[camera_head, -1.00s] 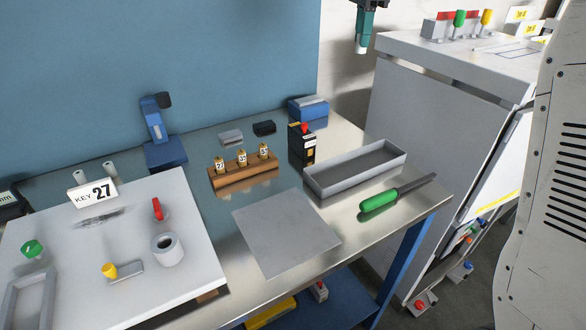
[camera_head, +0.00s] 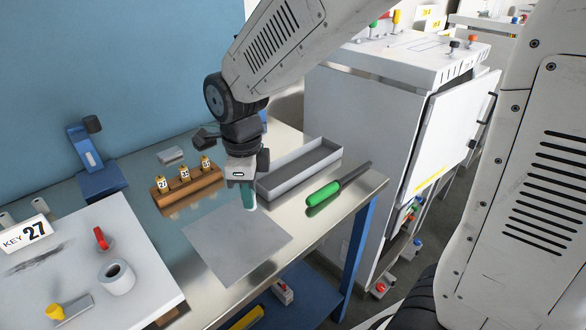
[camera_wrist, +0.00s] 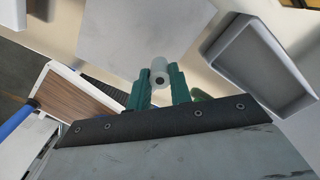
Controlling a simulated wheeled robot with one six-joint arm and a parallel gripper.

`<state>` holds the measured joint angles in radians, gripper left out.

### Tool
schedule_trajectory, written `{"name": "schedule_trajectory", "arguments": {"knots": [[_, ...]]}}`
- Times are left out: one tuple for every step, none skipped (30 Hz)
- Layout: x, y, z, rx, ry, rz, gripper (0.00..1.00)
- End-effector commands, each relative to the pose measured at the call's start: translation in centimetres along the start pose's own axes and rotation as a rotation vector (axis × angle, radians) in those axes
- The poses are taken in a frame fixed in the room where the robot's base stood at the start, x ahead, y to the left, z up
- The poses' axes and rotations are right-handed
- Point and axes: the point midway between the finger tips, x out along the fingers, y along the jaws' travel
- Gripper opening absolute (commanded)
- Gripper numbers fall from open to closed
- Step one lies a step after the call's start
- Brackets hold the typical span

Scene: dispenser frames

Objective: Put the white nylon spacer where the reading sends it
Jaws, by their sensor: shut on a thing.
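The white nylon spacer (camera_wrist: 160,66) is between the two green fingertips in the wrist view, its dark bore facing the camera. My gripper (camera_wrist: 160,80) is shut on it. A white sign reading "KEY 27" (camera_head: 24,235) stands on the white board at left. A wooden rack (camera_head: 188,187) holds three tagged brass-coloured pieces; the left tag looks like 27, the others are too small to read surely.
An empty grey tray (camera_head: 325,156) and a green-handled tool (camera_head: 325,194) lie right of my gripper. A blue stand (camera_head: 100,180) is at the back left. The white board (camera_head: 95,240) carries a grey ring, a red piece and a yellow piece. A white cabinet (camera_head: 350,120) stands beyond the bench.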

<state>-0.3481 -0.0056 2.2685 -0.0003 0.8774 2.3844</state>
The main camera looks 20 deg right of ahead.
Motion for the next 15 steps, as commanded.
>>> {"name": "schedule_trajectory", "arguments": {"knots": [[0.2,-0.7,-0.3,0.007,0.001,0.001,0.00],[0.3,-1.2,-0.5,0.009,0.001,0.001,0.00],[0.4,-2.2,-0.8,0.010,0.001,0.001,0.00],[0.5,-2.9,-1.0,0.011,0.002,0.001,0.00],[0.6,-3.8,-1.2,0.011,0.002,0.001,0.00],[0.7,-4.8,-1.6,0.011,0.002,0.002,0.00],[0.7,-5.6,-1.8,0.010,0.002,0.002,0.00],[0.8,-6.4,-2.0,0.010,0.002,0.002,0.00],[0.9,-7.4,-2.3,0.010,0.002,0.002,0.00],[1.0,-8.2,-2.5,0.010,0.002,0.002,0.00],[1.1,-9.0,-2.7,0.009,0.002,0.002,0.00],[1.2,-10.0,-3.1,0.009,0.002,0.002,0.00],[1.2,-10.7,-3.2,0.008,0.002,0.002,0.00],[1.3,-11.4,-3.4,0.008,0.002,0.002,0.00],[1.4,-12.2,-3.7,0.007,0.002,0.002,0.00]]}}
